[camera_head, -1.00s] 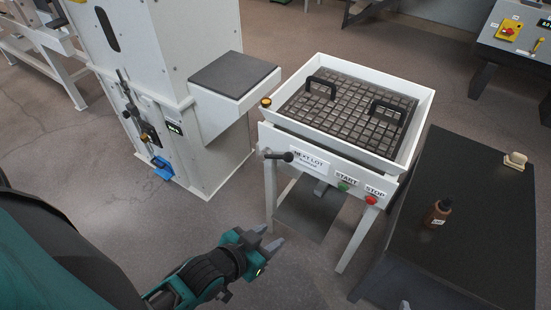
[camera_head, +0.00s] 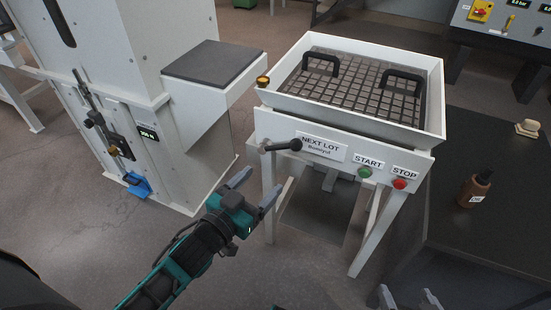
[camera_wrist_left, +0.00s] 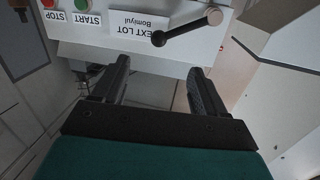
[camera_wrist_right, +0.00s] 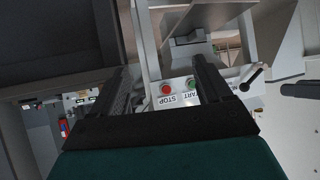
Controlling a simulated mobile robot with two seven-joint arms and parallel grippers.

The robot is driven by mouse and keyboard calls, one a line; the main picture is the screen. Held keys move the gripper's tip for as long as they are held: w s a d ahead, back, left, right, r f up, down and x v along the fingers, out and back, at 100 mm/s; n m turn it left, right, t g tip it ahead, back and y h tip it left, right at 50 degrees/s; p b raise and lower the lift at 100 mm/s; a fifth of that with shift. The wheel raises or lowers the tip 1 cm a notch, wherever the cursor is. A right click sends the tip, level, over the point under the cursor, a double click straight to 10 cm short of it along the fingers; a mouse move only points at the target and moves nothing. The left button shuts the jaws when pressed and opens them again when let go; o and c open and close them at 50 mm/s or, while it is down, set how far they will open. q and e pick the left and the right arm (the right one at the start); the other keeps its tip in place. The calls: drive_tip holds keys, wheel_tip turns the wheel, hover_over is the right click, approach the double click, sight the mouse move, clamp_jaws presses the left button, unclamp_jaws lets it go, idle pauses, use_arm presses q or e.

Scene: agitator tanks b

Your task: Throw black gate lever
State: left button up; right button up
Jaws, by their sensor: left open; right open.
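The black gate lever (camera_head: 282,146) sticks out sideways from a grey pivot on the white front panel of the machine, left of the NEXT LOT label (camera_head: 319,147). In the left wrist view the lever (camera_wrist_left: 187,27) lies just beyond the fingertips, its dark knob nearer the label. My left gripper (camera_head: 254,184) is open and empty, below and left of the lever, not touching it. My right gripper (camera_head: 409,297) is open and empty at the bottom edge of the head view. The right wrist view also shows the lever (camera_wrist_right: 252,78), off to the right.
A green START button (camera_head: 364,173) and a red STOP button (camera_head: 400,184) sit right of the label. A white tray with a grid (camera_head: 440,95) tops the machine. A dark table with a brown bottle (camera_head: 473,189) stands right. A white cabinet (camera_head: 125,60) stands left.

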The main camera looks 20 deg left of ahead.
sight(291, 148)
use_arm(q)
drive_tip(key=shift+t, duration=0.3)
drive_tip(key=b+x, duration=0.3)
drive_tip(key=x, duration=0.9)
drive_tip(key=shift+w+a+f, duration=0.1)
drive_tip(key=shift+w+a, duration=0.05)
drive_tip(key=shift+w, duration=0.55)
use_arm(e)
drive_tip(key=shift+w+a+f, duration=0.25)
drive_tip(key=shift+a+f, duration=0.55)
drive_tip(key=shift+f, duration=0.1)
use_arm(q)
drive_tip(key=shift+c, duration=0.4)
drive_tip(key=c, duration=0.7)
drive_tip(key=shift+s+f, duration=0.1)
clamp_jaws()
use_arm(e)
drive_tip(key=shift+f, duration=0.1)
